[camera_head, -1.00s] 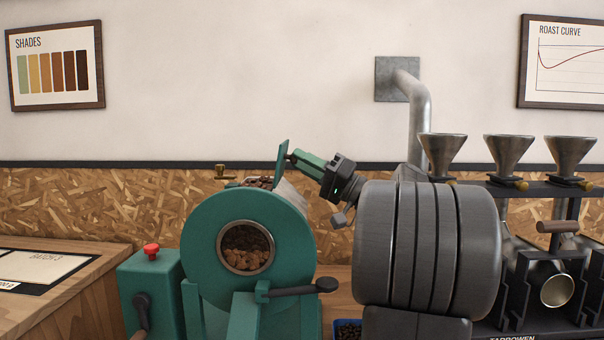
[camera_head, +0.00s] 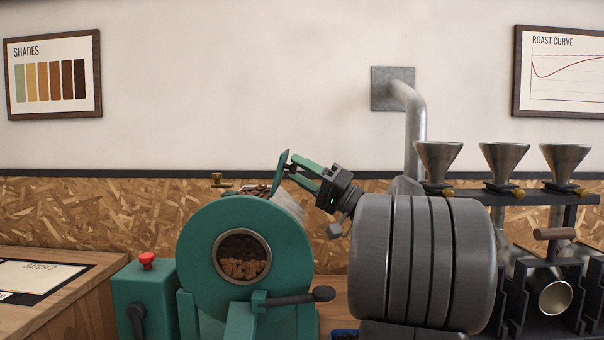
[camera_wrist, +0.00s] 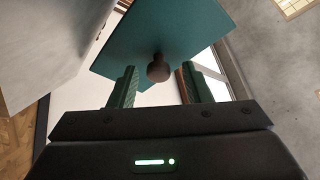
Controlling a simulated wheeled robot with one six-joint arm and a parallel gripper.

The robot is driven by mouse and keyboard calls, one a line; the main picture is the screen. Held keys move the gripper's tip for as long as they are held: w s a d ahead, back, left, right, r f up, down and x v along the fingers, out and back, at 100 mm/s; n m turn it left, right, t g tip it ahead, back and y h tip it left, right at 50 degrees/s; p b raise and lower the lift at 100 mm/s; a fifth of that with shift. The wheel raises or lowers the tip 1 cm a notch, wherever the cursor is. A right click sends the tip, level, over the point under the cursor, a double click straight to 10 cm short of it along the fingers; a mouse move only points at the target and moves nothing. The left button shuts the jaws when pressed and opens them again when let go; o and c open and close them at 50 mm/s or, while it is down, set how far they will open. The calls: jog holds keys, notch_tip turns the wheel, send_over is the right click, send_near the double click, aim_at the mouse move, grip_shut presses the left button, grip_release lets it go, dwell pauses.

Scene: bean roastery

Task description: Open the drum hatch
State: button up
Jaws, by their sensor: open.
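The green roaster drum (camera_head: 195,240) stands left of centre, with beans behind its round front window. Its hatch (camera_head: 280,172) is a flat green plate, raised steeply at the top of the drum. Beans (camera_head: 256,191) show at the drum's top, left of the plate. My gripper (camera_head: 297,169) is open just right of the hatch. In the wrist view the hatch (camera_wrist: 165,30) fills the upper middle, and its dark round knob (camera_wrist: 158,68) shows between my spread fingers (camera_wrist: 158,88), touching neither. Where the hatch meets the drum is partly hidden.
A green box with a red button (camera_head: 147,259) stands left of the drum. A black-handled lever (camera_head: 298,297) juts from the drum's front. Steel funnels (camera_head: 504,162) on a dark rack stand at the right. A wooden counter (camera_head: 60,305) is at the left.

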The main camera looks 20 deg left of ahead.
notch_tip(320, 180, up, 10)
jog(key=p, duration=0.1)
jog(key=shift+f, duration=0.15)
dwell(0.4)
